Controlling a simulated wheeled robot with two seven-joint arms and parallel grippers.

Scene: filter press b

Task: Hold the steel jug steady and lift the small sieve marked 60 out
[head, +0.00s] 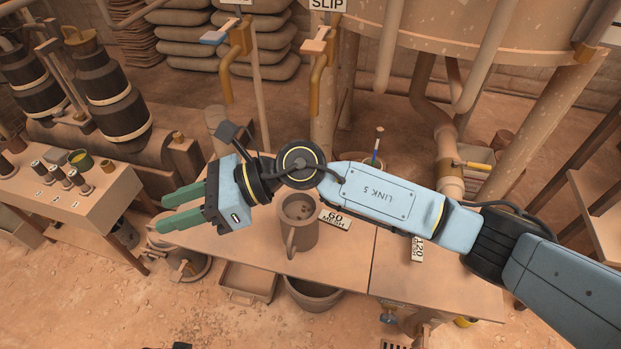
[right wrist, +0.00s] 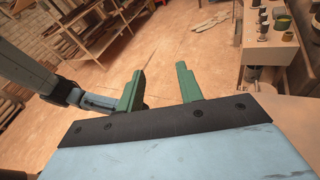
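A jug-like vessel (head: 299,232) with a handle on its near side stands upright on the table. It looks brown in this light. Some dark spots show inside its mouth, but I cannot make out a separate sieve there. A card reading 60 MESH (head: 335,218) lies just right of it. My right gripper (head: 161,213) is open and empty, left of the vessel and apart from it, fingers pointing left.
My right forearm crosses over the table (head: 350,255) and hides part of its back. A side bench (head: 75,200) with small pots stands at left. A basin (head: 312,294) sits below the front edge.

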